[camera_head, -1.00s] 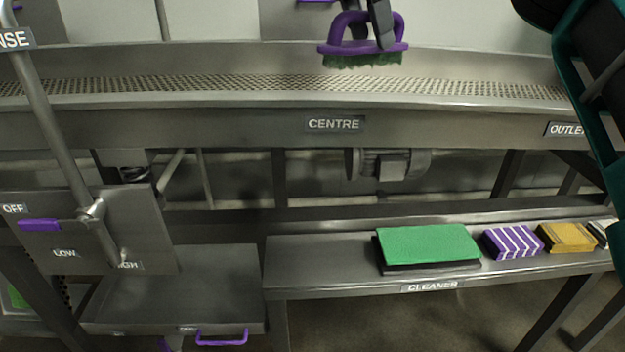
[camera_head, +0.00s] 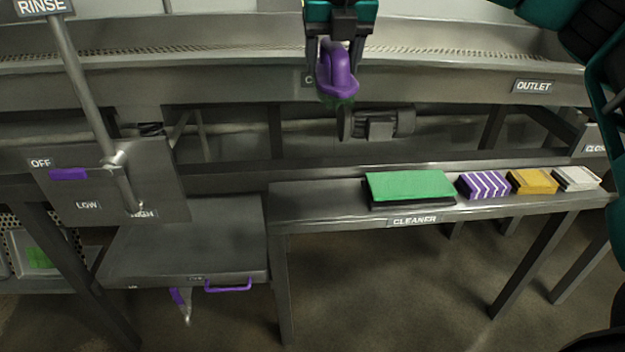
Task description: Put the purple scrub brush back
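The purple scrub brush (camera_head: 338,82) hangs at the top centre, seen nearly end-on, with its green bristles underneath. My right gripper (camera_head: 339,45) comes down from the top edge and is shut on the brush's handle, one finger on each side. The brush is clear of any surface, in front of the conveyor's front beam. It partly hides the centre label. My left gripper is not in view.
The low bench labelled CLEANER (camera_head: 285,212) holds a green pad (camera_head: 410,186), a purple-striped block (camera_head: 485,184), a yellow block (camera_head: 532,181) and a whitish block (camera_head: 577,178). A lower table (camera_head: 185,250) with a bare top stands left, below the lever panel (camera_head: 70,205). A motor (camera_head: 380,123) sits under the conveyor.

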